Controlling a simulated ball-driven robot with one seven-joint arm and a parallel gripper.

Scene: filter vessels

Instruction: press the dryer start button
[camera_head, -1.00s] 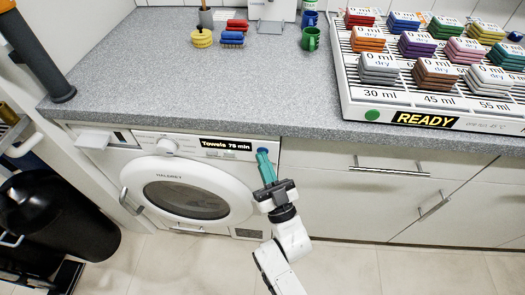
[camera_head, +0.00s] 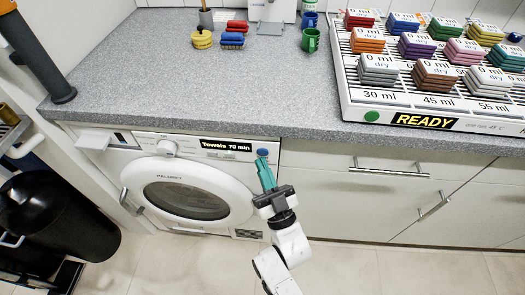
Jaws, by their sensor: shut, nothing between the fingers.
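The dryer (camera_head: 185,187) is a white front-loader under the grey counter, with its round door shut. Its black display (camera_head: 226,146) reads "Towels" with a time that looks like 70 min. A small round blue button (camera_head: 262,152) sits at the right end of the dryer's panel, right of the display; I see no label on it. My gripper (camera_head: 261,161) has teal fingers, shut with nothing between them. Its fingertips point up at the panel and lie just below the blue button in the picture. The button shows clear of them; the depth gap cannot be told.
The counter edge (camera_head: 300,134) overhangs above the panel. A rack (camera_head: 350,118) with coloured stacks and a "READY" sign stands on the counter at right. Drawer handles (camera_head: 390,172) stick out right of my gripper. A black bin (camera_head: 50,215) stands at left.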

